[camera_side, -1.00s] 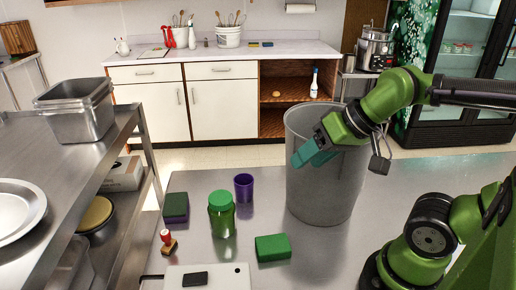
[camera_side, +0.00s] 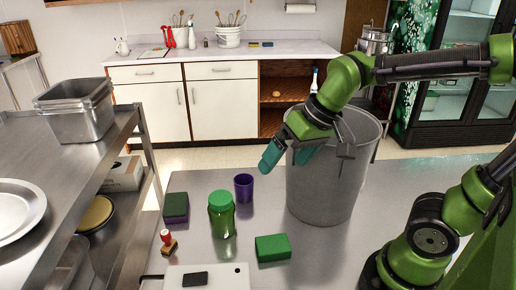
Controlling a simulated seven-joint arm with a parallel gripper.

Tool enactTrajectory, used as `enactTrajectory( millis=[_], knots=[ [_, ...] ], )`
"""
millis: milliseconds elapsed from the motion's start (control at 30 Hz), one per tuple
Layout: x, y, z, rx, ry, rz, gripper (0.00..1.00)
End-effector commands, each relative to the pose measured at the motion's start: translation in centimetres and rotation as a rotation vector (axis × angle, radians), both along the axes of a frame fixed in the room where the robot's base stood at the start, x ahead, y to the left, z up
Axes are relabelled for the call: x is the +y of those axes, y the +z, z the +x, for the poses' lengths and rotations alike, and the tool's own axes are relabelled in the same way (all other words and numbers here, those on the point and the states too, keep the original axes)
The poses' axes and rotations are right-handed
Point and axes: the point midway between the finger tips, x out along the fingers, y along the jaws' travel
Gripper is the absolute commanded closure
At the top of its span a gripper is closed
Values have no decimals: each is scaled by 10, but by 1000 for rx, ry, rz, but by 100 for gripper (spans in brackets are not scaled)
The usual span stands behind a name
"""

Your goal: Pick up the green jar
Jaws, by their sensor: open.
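The green jar (camera_side: 222,216) stands upright on the metal table, with a brighter green lid and a see-through green body. My gripper (camera_side: 284,160) has teal fingers and is open and empty. It hangs in front of the upper left rim of the grey bin, above and to the right of the jar, and apart from it. Nothing hides the jar.
A purple cup (camera_side: 243,187) stands close behind the jar to the right. A green block (camera_side: 272,248) lies to its front right. A sponge (camera_side: 176,207), a red-handled stamp (camera_side: 167,241) and a white board (camera_side: 208,278) are around it. The grey bin (camera_side: 325,190) stands right.

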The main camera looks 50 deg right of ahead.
Motion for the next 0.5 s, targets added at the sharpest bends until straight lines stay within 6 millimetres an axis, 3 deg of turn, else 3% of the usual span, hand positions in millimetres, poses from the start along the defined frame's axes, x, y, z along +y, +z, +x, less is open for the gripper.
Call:
enactTrajectory(
  millis=[300,500],
  knots=[
    [40,-15,91,239,299,-166,0],
    [60,-24,136,348,472,-255,0]
  ],
)
